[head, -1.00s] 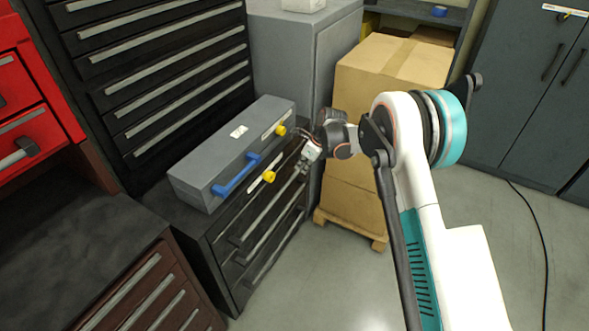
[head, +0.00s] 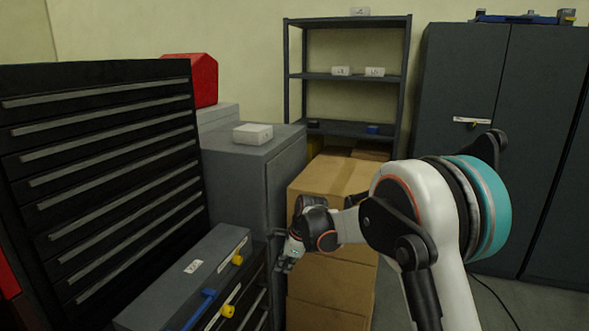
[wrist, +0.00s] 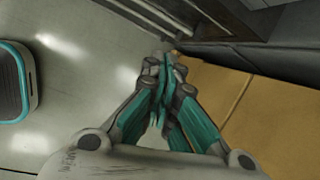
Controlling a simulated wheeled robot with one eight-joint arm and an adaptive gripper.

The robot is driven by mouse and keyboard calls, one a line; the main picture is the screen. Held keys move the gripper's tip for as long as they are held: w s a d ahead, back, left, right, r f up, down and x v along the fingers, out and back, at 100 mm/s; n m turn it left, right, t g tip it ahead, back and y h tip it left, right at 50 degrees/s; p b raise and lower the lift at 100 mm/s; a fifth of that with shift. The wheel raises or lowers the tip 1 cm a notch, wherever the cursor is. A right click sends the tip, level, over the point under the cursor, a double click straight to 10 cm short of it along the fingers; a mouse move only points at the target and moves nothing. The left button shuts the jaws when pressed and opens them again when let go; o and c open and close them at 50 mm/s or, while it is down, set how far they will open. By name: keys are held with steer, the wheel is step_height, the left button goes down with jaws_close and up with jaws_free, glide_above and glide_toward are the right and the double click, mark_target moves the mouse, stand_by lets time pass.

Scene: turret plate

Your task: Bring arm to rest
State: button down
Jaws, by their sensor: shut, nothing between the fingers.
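My gripper (wrist: 165,75) is shut and empty in the wrist view, its teal-lined fingers pressed together. In the head view my gripper (head: 284,262) hangs low at the end of my folded arm. It is in front of the cardboard boxes and to the right of the grey toolbox (head: 190,275). The toolbox has a blue handle (head: 200,308) and yellow latches, and it sits on a low drawer cabinet (head: 258,290). The fingers are small and partly hidden in the head view.
A tall black drawer cabinet (head: 100,170) stands at left, with a grey cabinet (head: 250,170) beside it. Stacked cardboard boxes (head: 325,290) are close behind my arm. Shelves (head: 345,77) and a dark locker (head: 465,95) stand at the back. Open floor (head: 500,305) shows at lower right.

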steer(key=s+d+r+n+t+h, duration=0.1)
steer(key=s+d+r+n+t, duration=0.2)
steer(key=s+d+r+n, duration=0.95)
steer(key=s+d+r+n+t+h, duration=0.1)
steer(key=s+d+n, duration=0.2)
steer(key=s, duration=1)
steer(key=s+d+r+n+h, duration=0.1)
steer(key=s+d+r+n, duration=0.1)
steer(key=s+d, duration=0.6)
steer(key=s+n, duration=0.1)
steer(key=s, duration=0.4)
steer(key=shift+s+t+h, duration=0.3)
steer(key=shift+s+t, duration=0.1)
